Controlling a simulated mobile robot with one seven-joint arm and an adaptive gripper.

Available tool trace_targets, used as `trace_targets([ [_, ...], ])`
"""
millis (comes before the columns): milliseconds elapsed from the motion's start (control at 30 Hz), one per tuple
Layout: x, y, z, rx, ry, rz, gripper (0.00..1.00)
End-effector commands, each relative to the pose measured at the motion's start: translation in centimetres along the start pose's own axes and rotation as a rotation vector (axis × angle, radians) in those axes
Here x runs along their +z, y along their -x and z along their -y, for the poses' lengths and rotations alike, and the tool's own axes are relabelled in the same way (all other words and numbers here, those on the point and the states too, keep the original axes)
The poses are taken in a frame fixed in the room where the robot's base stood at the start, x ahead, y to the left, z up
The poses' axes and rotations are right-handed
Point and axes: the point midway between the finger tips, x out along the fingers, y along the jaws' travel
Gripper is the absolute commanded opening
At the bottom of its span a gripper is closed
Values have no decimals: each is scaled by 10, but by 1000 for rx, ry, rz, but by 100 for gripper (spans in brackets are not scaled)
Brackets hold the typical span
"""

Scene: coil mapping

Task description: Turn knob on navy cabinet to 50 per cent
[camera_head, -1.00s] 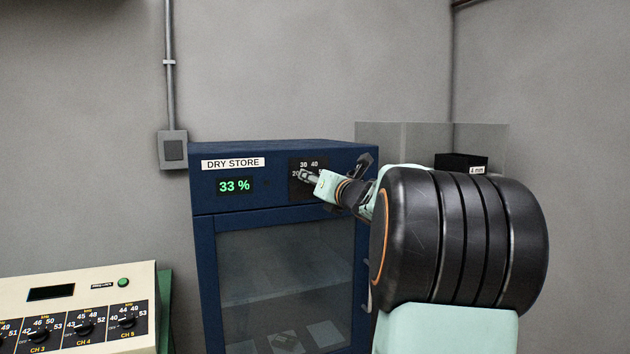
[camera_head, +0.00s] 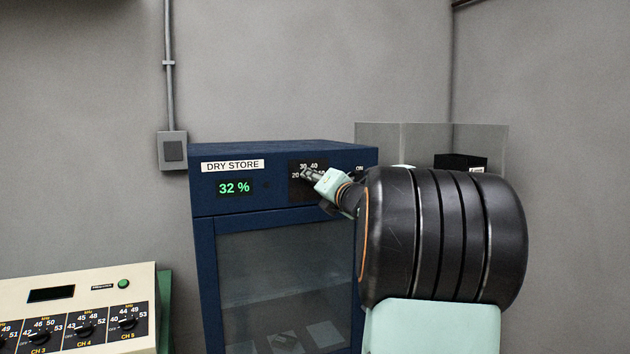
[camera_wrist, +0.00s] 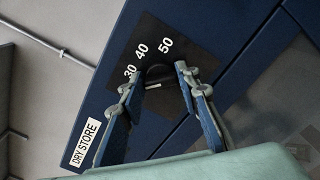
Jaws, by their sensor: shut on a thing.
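The navy cabinet (camera_head: 280,210) has a DRY STORE label and a green display (camera_head: 234,188) that reads 32 %. Its dark dial plate carries the marks 20, 30, 40 and, in the wrist view, 50. The black knob (camera_wrist: 158,74) sits on this plate, partly hidden by my fingers; a pale line shows on it. My gripper (camera_head: 307,175) is at the plate in the head view. In the wrist view my gripper (camera_wrist: 154,82) has one finger on either side of the knob and is shut on it. The knob's exact pointing is hard to tell.
A cream control panel (camera_head: 80,290) with several knobs stands at the lower left. A grey wall box (camera_head: 172,150) with a conduit is behind the cabinet. A clear-walled enclosure (camera_head: 380,135) and a black box (camera_head: 458,162) are at the right.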

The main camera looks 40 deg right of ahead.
Motion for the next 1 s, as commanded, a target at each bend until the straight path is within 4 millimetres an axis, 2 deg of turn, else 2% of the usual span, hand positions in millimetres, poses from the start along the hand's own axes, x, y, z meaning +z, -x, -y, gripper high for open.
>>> trace_targets([
  [1000, -1, 0, 2, -2, -968, -1, 6],
])
